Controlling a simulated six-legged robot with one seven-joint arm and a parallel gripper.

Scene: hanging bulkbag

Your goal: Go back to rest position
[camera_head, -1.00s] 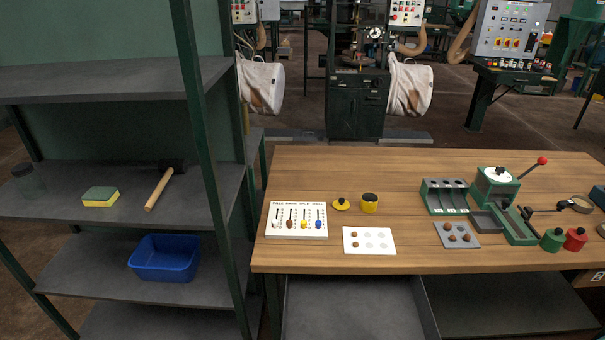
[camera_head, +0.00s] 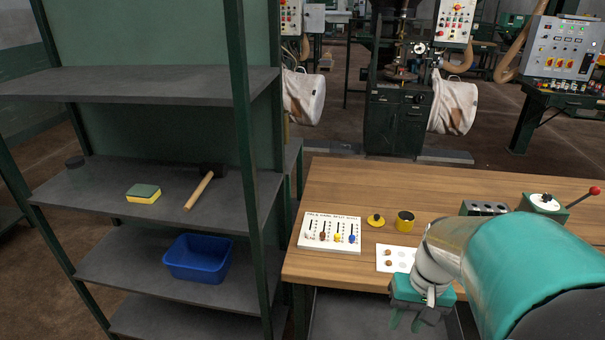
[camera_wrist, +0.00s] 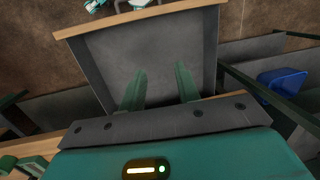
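My gripper (camera_head: 405,322) is at the lower right of the head view, in front of the workbench's front edge, with its fingers pointing down. In the wrist view its two green fingers (camera_wrist: 160,70) stand apart with nothing between them, so it is open and empty. Behind the fingers in the wrist view is a grey flat panel (camera_wrist: 150,58) with a wooden edge. My teal and silver arm covers the right part of the workbench (camera_head: 335,190) in the head view.
A dark shelf rack (camera_head: 110,205) on the left holds a sponge (camera_head: 144,193), a hammer (camera_head: 203,186) and a blue bin (camera_head: 197,258). The bench carries a white peg board (camera_head: 330,233), a yellow knob (camera_head: 376,220), a yellow jar (camera_head: 404,221) and a white card (camera_head: 392,258). White bulk bags (camera_head: 452,106) hang behind.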

